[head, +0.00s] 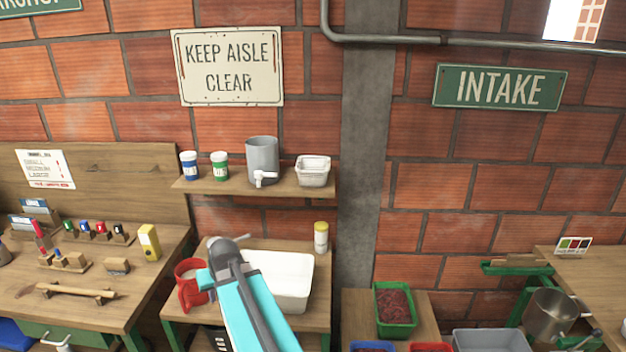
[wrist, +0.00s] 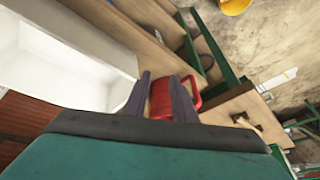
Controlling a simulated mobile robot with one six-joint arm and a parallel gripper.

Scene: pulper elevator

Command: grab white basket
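A small white basket (head: 313,171) sits upright on the right end of the wall shelf (head: 225,187), right of a grey dispenser (head: 262,155) with a white tap. My arm reaches over the bench below the shelf, so my gripper (head: 206,281) is well below and left of the basket. In the wrist view my gripper (wrist: 165,85) has its two dark fingers apart. A red mug (wrist: 165,101) shows between and beyond them; I cannot tell whether they touch it. The basket is not clearly seen in the wrist view.
A large white basin (head: 290,280) stands on the bench, partly behind my arm. A green tray (head: 395,308) is lower right.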

